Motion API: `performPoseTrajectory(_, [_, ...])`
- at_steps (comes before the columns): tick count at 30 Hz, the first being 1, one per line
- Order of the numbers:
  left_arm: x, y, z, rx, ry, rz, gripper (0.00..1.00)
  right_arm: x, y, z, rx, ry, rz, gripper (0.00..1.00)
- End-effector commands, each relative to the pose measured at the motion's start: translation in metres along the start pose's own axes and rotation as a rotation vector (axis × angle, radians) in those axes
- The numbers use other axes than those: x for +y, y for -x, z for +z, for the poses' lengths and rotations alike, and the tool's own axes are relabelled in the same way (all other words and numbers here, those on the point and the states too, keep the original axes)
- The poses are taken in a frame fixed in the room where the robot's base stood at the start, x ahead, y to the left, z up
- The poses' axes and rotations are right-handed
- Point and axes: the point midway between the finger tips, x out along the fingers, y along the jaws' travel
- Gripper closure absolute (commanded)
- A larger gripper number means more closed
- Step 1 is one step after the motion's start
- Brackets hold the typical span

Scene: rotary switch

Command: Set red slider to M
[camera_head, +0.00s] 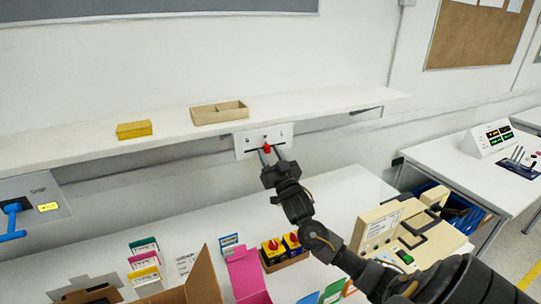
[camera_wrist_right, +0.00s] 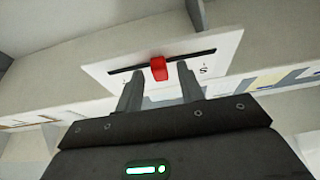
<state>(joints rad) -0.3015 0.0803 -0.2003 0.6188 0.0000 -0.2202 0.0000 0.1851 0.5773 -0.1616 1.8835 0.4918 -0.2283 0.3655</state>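The red slider (camera_head: 267,148) is a small knob in a dark slot on a white panel (camera_head: 243,143) on the wall below the shelf. It sits near the middle of the slot, under the middle of several small marks too small to read. The knob also shows in the right wrist view (camera_wrist_right: 158,68), where a letter like S is printed on the panel. My right gripper (camera_head: 268,155) is open at the panel. In the right wrist view its fingertips (camera_wrist_right: 160,70) stand either side of the knob, with gaps on both sides. My left gripper is out of view.
A white shelf (camera_head: 330,105) above the panel holds a yellow box (camera_head: 134,130) and a tan tray (camera_head: 220,121). A blue lever (camera_head: 13,220) is on a panel at left.

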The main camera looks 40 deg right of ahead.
Motion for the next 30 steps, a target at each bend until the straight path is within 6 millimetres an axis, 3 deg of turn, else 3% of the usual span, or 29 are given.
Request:
performPoseTrajectory(8, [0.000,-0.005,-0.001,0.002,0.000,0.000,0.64,-0.001,0.011,0.002,0.000,-0.001,-0.002,0.62])
performPoseTrajectory(21, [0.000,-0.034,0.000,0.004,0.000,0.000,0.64,0.000,0.091,0.003,-0.002,-0.001,-0.001,0.62])
performPoseTrajectory(30, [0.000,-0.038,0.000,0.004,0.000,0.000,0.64,0.000,0.108,0.000,0.001,0.001,0.000,0.62])
